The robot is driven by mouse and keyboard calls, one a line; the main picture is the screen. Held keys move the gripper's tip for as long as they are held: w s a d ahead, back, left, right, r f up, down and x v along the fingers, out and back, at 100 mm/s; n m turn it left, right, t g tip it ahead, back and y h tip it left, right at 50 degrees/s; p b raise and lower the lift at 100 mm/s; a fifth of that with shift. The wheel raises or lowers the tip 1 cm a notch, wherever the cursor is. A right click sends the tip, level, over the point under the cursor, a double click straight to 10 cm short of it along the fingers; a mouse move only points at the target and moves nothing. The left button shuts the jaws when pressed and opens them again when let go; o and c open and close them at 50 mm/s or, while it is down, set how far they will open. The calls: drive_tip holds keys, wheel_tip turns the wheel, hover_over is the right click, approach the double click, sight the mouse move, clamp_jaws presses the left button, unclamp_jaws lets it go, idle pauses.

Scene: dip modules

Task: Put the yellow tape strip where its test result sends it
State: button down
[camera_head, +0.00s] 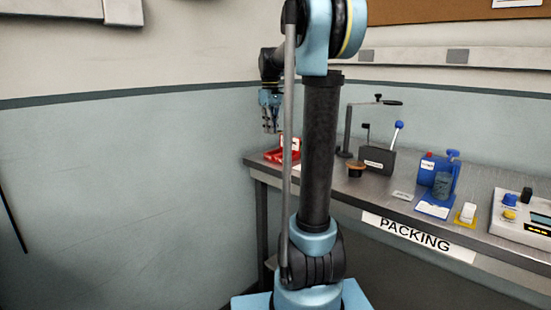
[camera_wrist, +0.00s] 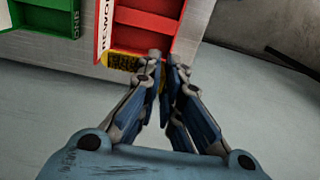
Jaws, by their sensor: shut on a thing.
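My gripper (camera_wrist: 166,66) is shut on the yellow tape strip (camera_wrist: 123,61). Dark marks show on the strip's left part, and a sliver of yellow shows between the fingers; the fingers hide the rest. The strip appears in front of the near end of the red tray (camera_wrist: 145,20), whose white label reads REWORK. Its height over the tray is hard to tell. A green tray (camera_wrist: 48,18) lies to the left. In the head view my gripper (camera_head: 270,130) hangs above the left end of the bench, over the red tray (camera_head: 280,155); the strip cannot be made out there.
The grey bench (camera_head: 330,186) carries a dark lever press (camera_head: 376,160), a small brown cup (camera_head: 356,170), a blue container (camera_head: 433,168) and a white device (camera_head: 520,222) farther right. My arm hides part of the bench. A wall stands behind.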

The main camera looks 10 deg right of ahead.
sight(271, 153)
wheel_tip(271, 153, down, 9)
drive_tip(key=shift+s+f, duration=0.2)
drive_tip(key=shift+s, duration=0.05)
drive_tip(key=shift+s+r, duration=0.2)
drive_tip(key=shift+s, duration=0.25)
drive_tip(key=shift+w+f, duration=0.15)
drive_tip(key=shift+f, duration=0.4)
drive_tip(key=c, duration=1.8)
unclamp_jaws()
drive_tip(key=shift+w, duration=0.1)
drive_tip(key=o, duration=0.5)
drive_tip(key=shift+w+f, duration=1.2)
drive_tip(key=shift+s+r, duration=0.65)
drive_tip(key=shift+s, duration=0.15)
drive_tip(key=c, duration=0.5)
